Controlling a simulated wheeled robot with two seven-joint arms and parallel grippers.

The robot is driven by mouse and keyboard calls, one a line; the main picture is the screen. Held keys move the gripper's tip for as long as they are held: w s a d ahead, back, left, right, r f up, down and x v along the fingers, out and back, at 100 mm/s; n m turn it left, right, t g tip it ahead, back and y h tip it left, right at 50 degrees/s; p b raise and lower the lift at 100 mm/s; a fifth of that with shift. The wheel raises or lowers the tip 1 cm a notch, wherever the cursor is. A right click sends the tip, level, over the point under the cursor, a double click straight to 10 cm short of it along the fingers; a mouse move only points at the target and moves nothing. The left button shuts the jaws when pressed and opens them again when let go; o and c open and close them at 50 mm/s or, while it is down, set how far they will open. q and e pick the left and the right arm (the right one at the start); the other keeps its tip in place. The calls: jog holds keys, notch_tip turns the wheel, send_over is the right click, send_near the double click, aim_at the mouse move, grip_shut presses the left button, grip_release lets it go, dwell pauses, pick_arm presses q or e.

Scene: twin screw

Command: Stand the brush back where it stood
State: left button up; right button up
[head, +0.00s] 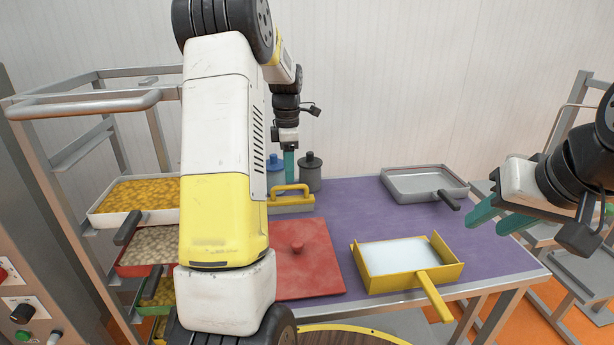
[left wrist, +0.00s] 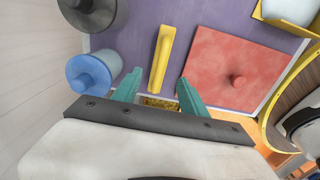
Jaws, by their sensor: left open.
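The brush (head: 291,199) has a yellow arched handle on a long block and stands on the purple table (head: 348,205), handle up, in front of two jars. My left gripper (head: 290,178) points down near the brush, its fingers just above or behind it in the head view. In the left wrist view, the brush handle (left wrist: 162,58) lies ahead of the spread teal fingers, on a line between them. The left gripper (left wrist: 158,92) is open with nothing between its fingertips. My right gripper (head: 484,220) is open and empty above the table's right end.
A blue jar (head: 274,172) and a grey jar (head: 310,174) stand behind the brush. A red knobbed lid (head: 318,262) lies in front. A yellow pan (head: 440,268) and grey pan (head: 418,196) are at right. A rack (head: 82,100) with filled trays stands left.

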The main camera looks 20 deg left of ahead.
pick_arm(q)
jog(key=s+d+r+m+t+h, duration=0.1)
jog(key=s+d+r+m+t, duration=0.2)
jog(key=s+d+r+m, duration=0.8)
jog(key=s+d+m+t+h, duration=0.1)
jog(key=s+d+m+t, duration=0.2)
jog(key=s+m, duration=0.9)
jog(key=s+d+r, duration=0.1)
jog(key=s, duration=0.3)
jog(key=shift+s+m, duration=0.25)
jog(key=shift+m, duration=0.15)
